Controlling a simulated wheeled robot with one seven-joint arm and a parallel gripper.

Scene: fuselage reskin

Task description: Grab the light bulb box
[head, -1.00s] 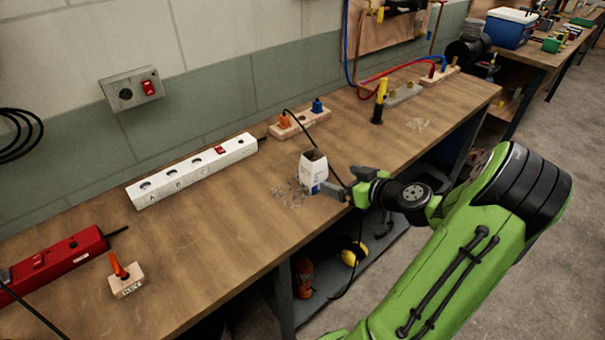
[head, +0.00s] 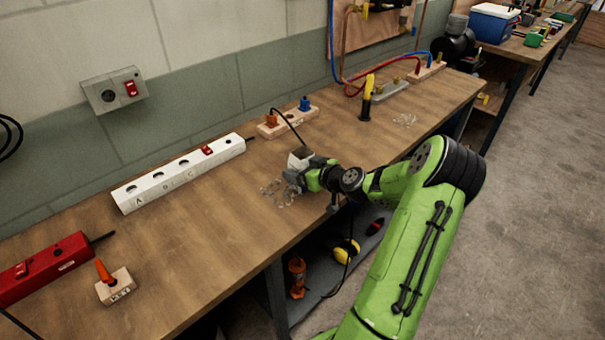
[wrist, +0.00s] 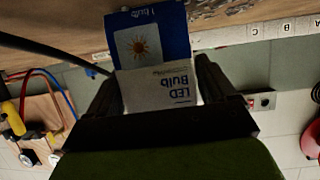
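The light bulb box (head: 299,158) is white with a blue part and stands on the workbench. In the head view my gripper (head: 293,176) hides most of it. In the wrist view the box (wrist: 160,88) shows "LED Bulb" lettering on white and a blue panel with a sun-like picture. It lies between the two fingers of my gripper (wrist: 158,92), one on each side and close to its sides. Whether both fingers press on it I cannot tell.
Clear bits (head: 277,192) lie in front of the box. A wooden socket block (head: 287,122) with a black cable stands behind it, and a white power strip (head: 180,174) to the left. A yellow-handled tool (head: 367,97) stands to the right.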

